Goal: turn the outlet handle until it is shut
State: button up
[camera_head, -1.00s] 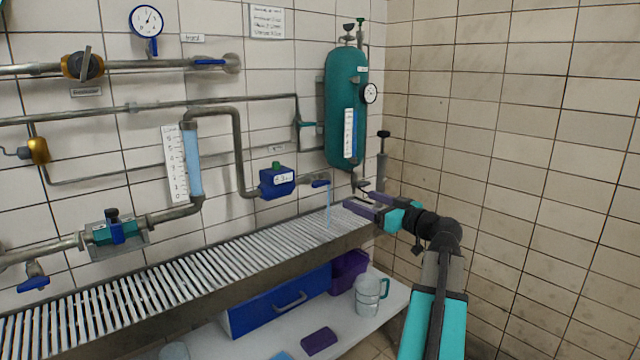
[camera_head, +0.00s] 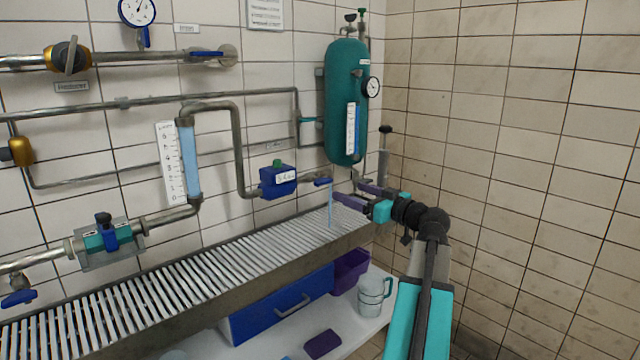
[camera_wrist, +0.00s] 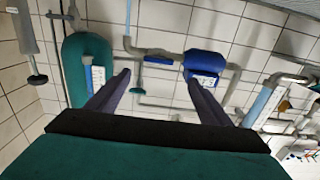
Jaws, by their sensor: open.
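The outlet handle (camera_head: 322,181) is a small blue lever on the tap at the end of the pipe, right of the blue flow meter (camera_head: 279,182). A thin stream of water (camera_head: 330,205) falls from the tap onto the slatted grating. My gripper (camera_head: 351,193) is open and empty, just right of the tap, fingers pointing toward it. The wrist view is inverted: the gripper (camera_wrist: 158,78) shows parted fingers, with the outlet pipe (camera_wrist: 152,53) and flow meter (camera_wrist: 206,62) beyond them.
A green tank (camera_head: 345,105) with a gauge hangs above and behind my gripper. The slatted grating (camera_head: 190,275) runs below the tap. A lower shelf holds a blue drawer box (camera_head: 280,305), a purple bin (camera_head: 350,272) and a clear jug (camera_head: 371,296). The right wall is bare.

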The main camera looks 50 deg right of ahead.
aim_at(326, 182)
jog(key=w, duration=0.9)
jog(key=w+d+b, duration=0.1)
jog(key=w, duration=0.3)
jog(key=shift+w+d, duration=0.1)
jog(key=shift+w, duration=0.1)
